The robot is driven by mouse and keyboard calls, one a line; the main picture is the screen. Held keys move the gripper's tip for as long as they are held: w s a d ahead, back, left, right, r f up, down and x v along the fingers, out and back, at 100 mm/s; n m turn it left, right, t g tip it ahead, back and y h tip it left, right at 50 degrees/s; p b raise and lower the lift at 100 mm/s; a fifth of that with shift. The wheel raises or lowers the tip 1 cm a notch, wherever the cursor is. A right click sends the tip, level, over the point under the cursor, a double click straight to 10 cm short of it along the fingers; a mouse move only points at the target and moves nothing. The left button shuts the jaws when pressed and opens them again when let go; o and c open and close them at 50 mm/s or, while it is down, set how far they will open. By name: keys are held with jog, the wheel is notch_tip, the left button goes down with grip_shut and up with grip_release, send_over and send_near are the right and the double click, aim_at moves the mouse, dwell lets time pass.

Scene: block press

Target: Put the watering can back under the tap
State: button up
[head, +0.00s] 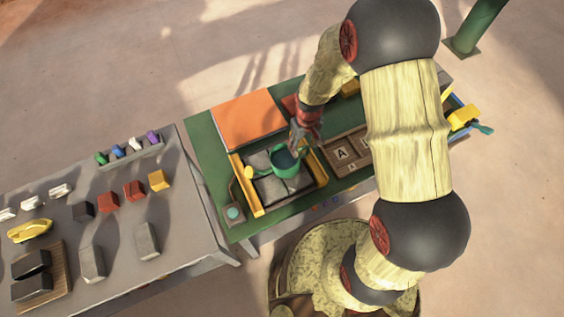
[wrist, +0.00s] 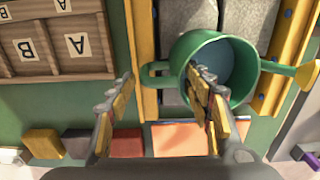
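The green watering can (head: 286,161) stands upright over grey blocks between yellow rails (head: 247,187) on the green table. It has a yellow rose on its spout and dark bluish contents. In the wrist view the can (wrist: 241,98) has its handle toward the left and its spout toward the right. My gripper (wrist: 160,76) is open, one finger to the left of the handle and the other over the can's near rim. Finger contact cannot be told. In the head view my gripper (head: 303,141) is at the can's upper right side. I cannot make out a tap.
An orange slab (head: 248,119) lies behind the rails. A wooden letter tray (head: 347,151) sits right of the can, partly hidden by my arm. A box with a round greenish button (head: 234,213) is at the front left. A grey table (head: 185,221) with several blocks adjoins on the left.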

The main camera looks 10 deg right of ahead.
grip_shut()
dwell(0.5)
